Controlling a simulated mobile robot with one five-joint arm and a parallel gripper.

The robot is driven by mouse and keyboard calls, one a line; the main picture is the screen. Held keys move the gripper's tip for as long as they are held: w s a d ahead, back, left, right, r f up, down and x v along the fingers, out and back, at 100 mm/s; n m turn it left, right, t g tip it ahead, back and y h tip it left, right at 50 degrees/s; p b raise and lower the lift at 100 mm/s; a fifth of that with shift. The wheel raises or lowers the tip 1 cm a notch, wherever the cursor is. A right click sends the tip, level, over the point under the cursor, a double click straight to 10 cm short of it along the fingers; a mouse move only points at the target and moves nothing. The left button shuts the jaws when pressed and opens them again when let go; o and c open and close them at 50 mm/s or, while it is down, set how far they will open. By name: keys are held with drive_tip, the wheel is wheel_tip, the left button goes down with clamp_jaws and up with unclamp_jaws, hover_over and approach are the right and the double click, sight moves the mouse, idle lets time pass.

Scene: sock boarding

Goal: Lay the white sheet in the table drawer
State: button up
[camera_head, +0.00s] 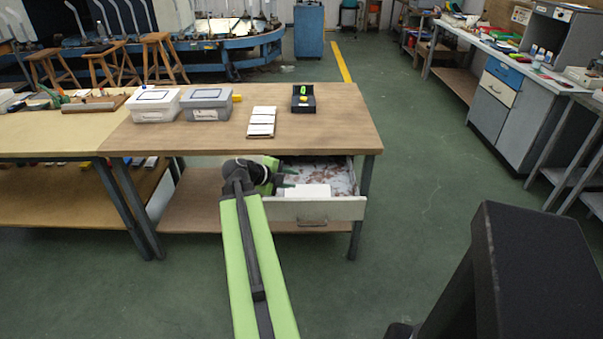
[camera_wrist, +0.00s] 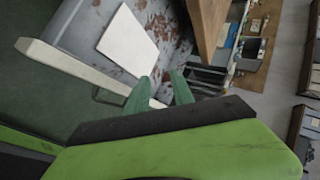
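The table drawer (camera_head: 340,208) is pulled open under the right part of the wooden table. The white sheet (camera_head: 305,191) lies flat inside it, near the front; it also shows in the wrist view (camera_wrist: 128,42) on the grey, rust-stained drawer bottom. My gripper (camera_head: 287,176) is over the left side of the drawer, beside the sheet. In the wrist view its two green fingers (camera_wrist: 160,77) stand apart with nothing between them, and the sheet lies clear of them.
On the table top (camera_head: 345,125) are white cards (camera_head: 262,122), a black tray (camera_head: 303,98) with green and yellow items, and two lidded boxes (camera_head: 207,104). A table leg (camera_head: 361,200) stands right of the drawer. The green floor (camera_head: 420,180) to the right is clear.

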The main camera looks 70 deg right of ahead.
drive_tip(key=p+v, duration=0.1)
drive_tip(key=v, duration=0.3)
drive_tip(key=shift+a+r, duration=0.15)
drive_tip(key=shift+w, duration=0.1)
